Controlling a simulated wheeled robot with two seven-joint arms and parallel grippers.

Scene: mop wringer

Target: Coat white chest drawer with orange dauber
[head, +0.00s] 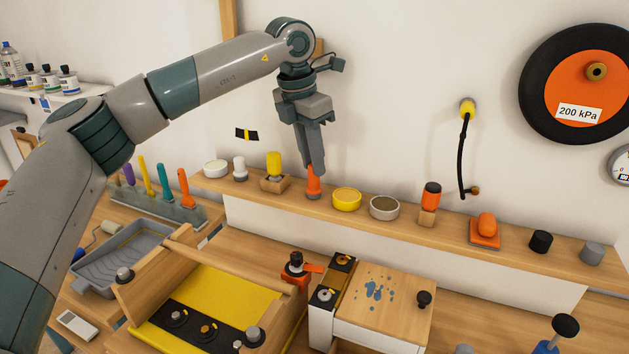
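The orange dauber (313,188) stands upright on the long wooden shelf, between a yellow block piece and a yellow round tin. My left gripper (314,168) points straight down over it, with its fingertips at the dauber's upper part. The fingers hide that part, so I cannot tell whether they are shut on it. A small chest with a wooden top (385,300) stains blue in patches and stands on the bench below; its white drawer front (375,342) shows at the lower edge. A dark knob (424,298) sits on its top. My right gripper is not in view.
A yellow-floored wooden tray (215,292) lies left of the chest. A black hose (463,150) hangs on the wall.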

